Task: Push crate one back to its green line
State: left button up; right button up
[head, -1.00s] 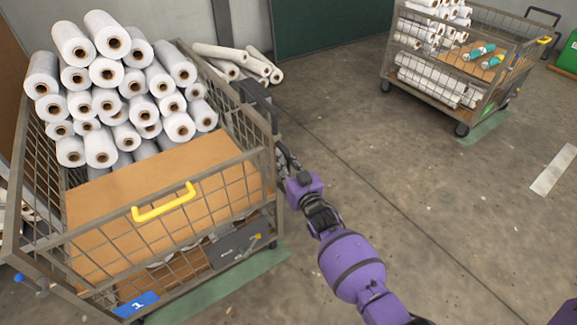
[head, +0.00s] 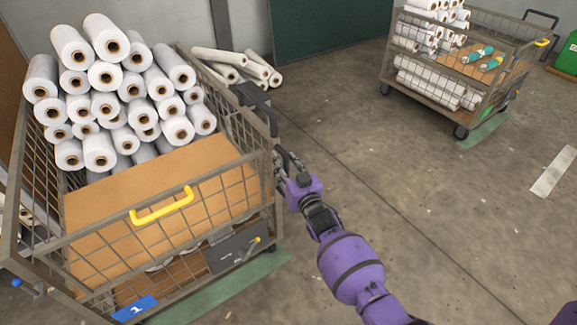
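Crate one (head: 272,152) is a brown wire-mesh cart with a blue label reading 1 (head: 135,309) and a yellow handle (head: 161,206) on its near side. White rolls (head: 105,76) are stacked at its far end, behind a bare tan board. A green floor line (head: 222,289) runs along its near side, partly hidden by the crate. My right gripper (head: 283,164) is at the crate's right side, near the upright corner. Its fingers are dark and small, so I cannot tell whether they are open or touch the frame. My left gripper is out of view.
A second mesh crate (head: 447,99) with rolls stands at the back right by another green line (head: 483,131). Loose rolls (head: 236,66) lie on the floor behind crate one. A green bin (head: 568,54) is at the far right. The floor between the crates is clear.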

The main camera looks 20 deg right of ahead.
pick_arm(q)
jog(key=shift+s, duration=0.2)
pick_arm(e)
jog(key=s+d, duration=0.2)
jog(key=s, duration=0.9)
jog(key=shift+s, duration=0.4)
